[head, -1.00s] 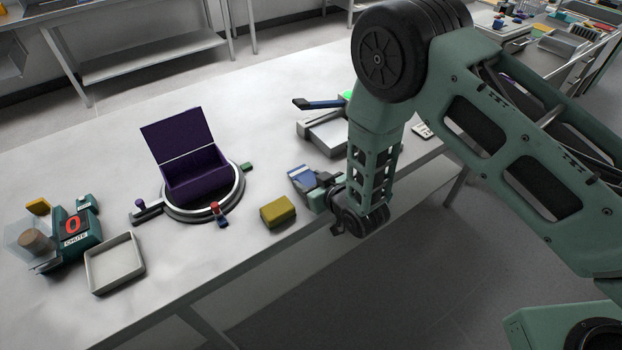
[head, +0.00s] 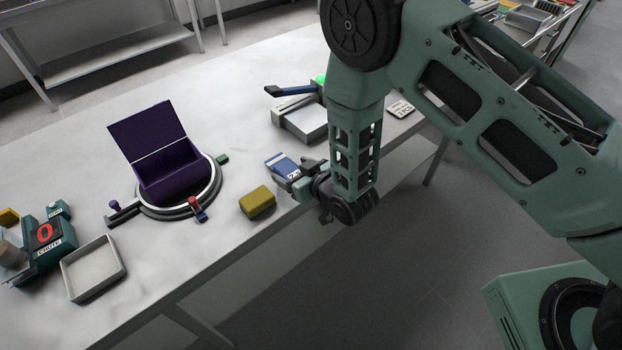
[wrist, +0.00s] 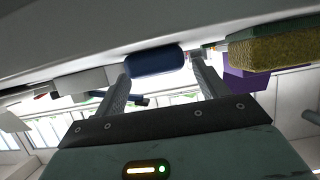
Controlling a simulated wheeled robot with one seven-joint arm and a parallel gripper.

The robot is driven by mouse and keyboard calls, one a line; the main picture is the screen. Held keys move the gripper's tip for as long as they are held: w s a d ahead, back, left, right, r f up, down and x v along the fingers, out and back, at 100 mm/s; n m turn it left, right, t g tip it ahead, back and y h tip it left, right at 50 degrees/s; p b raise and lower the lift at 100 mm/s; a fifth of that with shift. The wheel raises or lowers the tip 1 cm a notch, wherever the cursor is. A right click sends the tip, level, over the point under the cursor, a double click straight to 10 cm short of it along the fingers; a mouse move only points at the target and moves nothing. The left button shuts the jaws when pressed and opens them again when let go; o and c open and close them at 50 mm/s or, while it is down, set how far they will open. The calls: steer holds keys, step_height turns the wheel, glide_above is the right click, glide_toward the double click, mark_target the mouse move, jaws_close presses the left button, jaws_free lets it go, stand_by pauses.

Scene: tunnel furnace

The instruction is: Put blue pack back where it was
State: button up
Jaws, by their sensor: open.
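The blue pack (head: 282,164), blue with white parts, is near the front edge of the worktable (head: 225,250). In the wrist view the blue pack (wrist: 154,60) appears as a rounded dark-blue shape in line with the gap between the fingers, close to the table surface. My gripper (head: 303,173) is at the pack's right side, low at the table edge. In the wrist view my gripper (wrist: 160,75) has its two fingers spread apart, on either side of the pack's outline. I cannot tell whether they touch it.
A yellow block (head: 257,201) sits just left of the pack. An open purple box (head: 170,176) stands on a round ring fixture (head: 211,192). A grey device with a blue lever (head: 290,91) is behind the pack. An empty tray (head: 94,268) and a teal counter (head: 44,245) are at left.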

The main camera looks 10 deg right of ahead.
steer(key=s+d+r+g+h+b, duration=0.1)
steer(key=s+d+r+g+h, duration=0.2)
steer(key=s+r, duration=0.8)
steer(key=s+d+r+n+g+h+b, duration=0.1)
steer(key=s+d+r+g+h, duration=0.2)
steer(key=s+d+r+g, duration=0.5)
steer(key=s+d+r, duration=0.1)
steer(key=s+r, duration=0.2)
steer(key=s, duration=0.7)
steer(key=shift+d+r+h, duration=0.15)
steer(key=shift+r+h, duration=0.15)
steer(key=shift+h, duration=0.1)
